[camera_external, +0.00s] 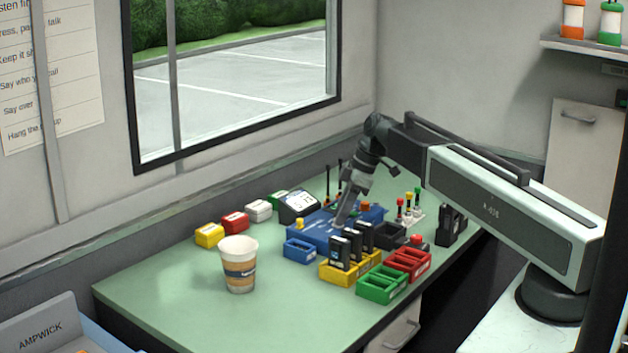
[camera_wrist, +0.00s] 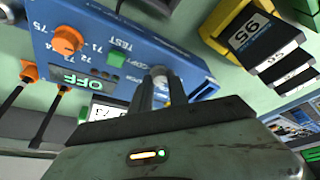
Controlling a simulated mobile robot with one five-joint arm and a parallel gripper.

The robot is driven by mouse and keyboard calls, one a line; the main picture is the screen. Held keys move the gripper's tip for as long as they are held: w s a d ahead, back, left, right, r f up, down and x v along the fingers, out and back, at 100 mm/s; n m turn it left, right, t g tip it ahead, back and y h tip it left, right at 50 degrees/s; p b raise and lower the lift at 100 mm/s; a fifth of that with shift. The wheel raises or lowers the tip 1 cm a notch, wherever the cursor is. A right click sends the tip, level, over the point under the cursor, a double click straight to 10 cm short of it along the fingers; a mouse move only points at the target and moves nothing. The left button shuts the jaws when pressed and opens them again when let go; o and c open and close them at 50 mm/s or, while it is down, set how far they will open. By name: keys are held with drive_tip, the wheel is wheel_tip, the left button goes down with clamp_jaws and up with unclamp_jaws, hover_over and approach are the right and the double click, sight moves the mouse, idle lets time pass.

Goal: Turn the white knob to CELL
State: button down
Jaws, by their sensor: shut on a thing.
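The blue radio unit (camera_external: 312,232) stands on the green counter, and its face fills the upper left of the wrist view (camera_wrist: 110,45). My gripper (camera_external: 342,217) reaches down to the unit's top. In the wrist view my gripper (camera_wrist: 160,82) is shut on a small pale piece at the unit's edge, which looks like the white knob (camera_wrist: 174,90). The fingers hide most of it, so its pointer and the CELL mark cannot be read. An orange knob (camera_wrist: 67,40) sits among printed numbers and TEST. A green display (camera_wrist: 69,82) reads OFF.
A paper cup (camera_external: 239,268) stands at the front left. Yellow (camera_external: 338,275), green (camera_external: 382,285) and red (camera_external: 409,264) trays stand close in front of the unit, the yellow one holding black handsets. Several small coloured boxes (camera_external: 235,222) stand behind left.

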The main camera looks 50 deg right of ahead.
drive_tip(key=shift+s, duration=0.1)
drive_tip(key=m, duration=0.1)
drive_tip(key=m+h, duration=0.1)
drive_tip(key=m, duration=0.1)
drive_tip(key=m+t, duration=0.1)
drive_tip(key=m, duration=0.1)
drive_tip(key=shift+s+a+h, duration=0.1)
drive_tip(key=shift+a+h, duration=0.2)
drive_tip(key=shift+h, duration=0.1)
drive_tip(key=m+h, duration=0.1)
drive_tip(key=m, duration=0.2)
drive_tip(key=m+h, duration=0.1)
drive_tip(key=m, duration=0.2)
drive_tip(key=shift+a, duration=0.2)
drive_tip(key=shift+m+h, duration=0.3)
drive_tip(key=c, duration=1.3)
unclamp_jaws()
drive_tip(key=shift+r, duration=0.1)
